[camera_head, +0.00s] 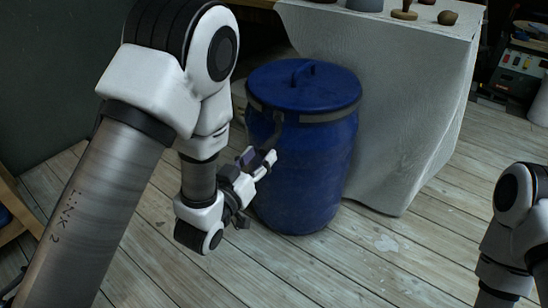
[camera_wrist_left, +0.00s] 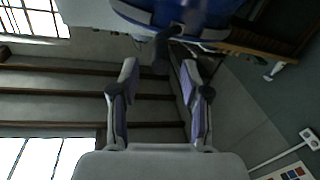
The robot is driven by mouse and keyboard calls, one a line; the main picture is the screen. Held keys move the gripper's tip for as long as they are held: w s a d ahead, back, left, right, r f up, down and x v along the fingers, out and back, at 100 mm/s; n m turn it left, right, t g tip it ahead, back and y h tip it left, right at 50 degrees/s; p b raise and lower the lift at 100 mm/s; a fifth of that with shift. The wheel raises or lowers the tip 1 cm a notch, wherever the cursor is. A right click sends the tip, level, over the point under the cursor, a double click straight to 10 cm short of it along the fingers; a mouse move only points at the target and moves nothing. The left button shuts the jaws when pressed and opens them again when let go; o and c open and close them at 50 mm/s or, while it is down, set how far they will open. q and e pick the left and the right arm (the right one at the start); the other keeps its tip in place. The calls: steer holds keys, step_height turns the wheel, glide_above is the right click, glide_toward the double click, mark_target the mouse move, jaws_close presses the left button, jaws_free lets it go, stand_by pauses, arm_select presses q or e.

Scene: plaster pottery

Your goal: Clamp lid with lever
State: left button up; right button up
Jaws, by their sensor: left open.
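The blue barrel (camera_head: 305,180) stands upright on the floor with its blue lid (camera_head: 305,85) on top. A grey clamp band (camera_head: 330,116) runs around the rim. The dark lever (camera_head: 276,134) hangs down from the band on the barrel's left side. My left gripper (camera_head: 262,160) is beside the barrel at the lever's lower end. In the left wrist view my left gripper (camera_wrist_left: 158,72) is open, and the lever (camera_wrist_left: 161,52) points down toward the gap between its fingertips. Whether they touch it I cannot tell. My right gripper is out of view.
A cloth-covered table (camera_head: 410,90) stands right behind the barrel, with small pottery pieces (camera_head: 405,12) on top. The plank floor (camera_head: 390,260) in front is clear. My right arm shows at the right edge. A wooden piece (camera_head: 15,215) stands at the left edge.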

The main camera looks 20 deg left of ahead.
mark_target(275, 136)
arm_select(q)
steer(key=w, duration=0.2)
steer(key=w+b, duration=0.1)
steer(key=w, duration=0.1)
steer(key=w+d, duration=0.1)
steer(key=w, duration=0.1)
steer(key=shift+f+b, duration=0.1)
steer(key=shift+b, duration=0.3)
steer(key=shift+w, duration=0.35)
jaws_close()
